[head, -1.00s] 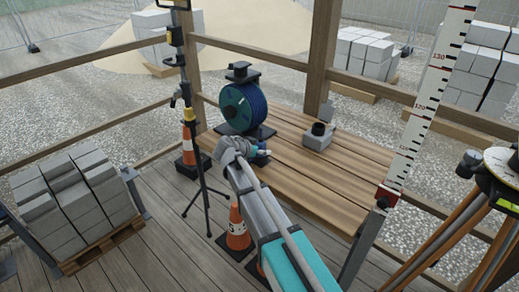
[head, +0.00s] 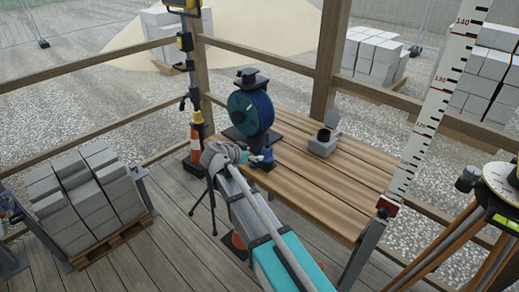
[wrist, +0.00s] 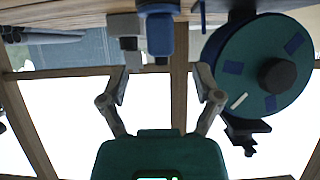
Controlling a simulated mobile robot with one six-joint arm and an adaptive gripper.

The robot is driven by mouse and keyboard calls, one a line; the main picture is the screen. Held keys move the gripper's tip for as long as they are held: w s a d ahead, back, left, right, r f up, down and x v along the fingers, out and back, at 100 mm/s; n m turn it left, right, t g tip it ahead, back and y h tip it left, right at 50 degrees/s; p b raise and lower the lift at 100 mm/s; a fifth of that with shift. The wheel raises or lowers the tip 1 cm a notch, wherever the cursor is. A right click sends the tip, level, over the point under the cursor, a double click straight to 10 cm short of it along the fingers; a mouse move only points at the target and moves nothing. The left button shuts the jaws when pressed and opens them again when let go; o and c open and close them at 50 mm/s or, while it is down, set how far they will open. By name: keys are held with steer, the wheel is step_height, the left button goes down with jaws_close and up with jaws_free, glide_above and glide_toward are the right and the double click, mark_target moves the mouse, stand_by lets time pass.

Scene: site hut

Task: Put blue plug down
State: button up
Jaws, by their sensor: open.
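The blue plug (wrist: 160,32) shows in the wrist view, which looks upside down, with the bench along its top edge. The plug stands on the bench beside a grey block-like piece (wrist: 124,30). My gripper (wrist: 161,78) is open, its two fingers spread apart with nothing between the tips. The plug lies just beyond the fingertips, in line with the gap, and seems clear of both fingers. In the head view a small blue shape, likely the plug (head: 267,156), shows at my arm's end, beside the reel's foot. My fingers are mostly hidden there by the arm.
A teal and blue cable reel (head: 250,111) stands close to the plug; it also fills the wrist view's right side (wrist: 235,65). A grey box with a black ring (head: 323,143) sits farther right on the wooden bench (head: 335,185). The bench's right part is clear.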

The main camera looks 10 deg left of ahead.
mark_target(331, 225)
steer(key=shift+p+v, duration=0.55)
steer(key=shift+v, duration=1.1)
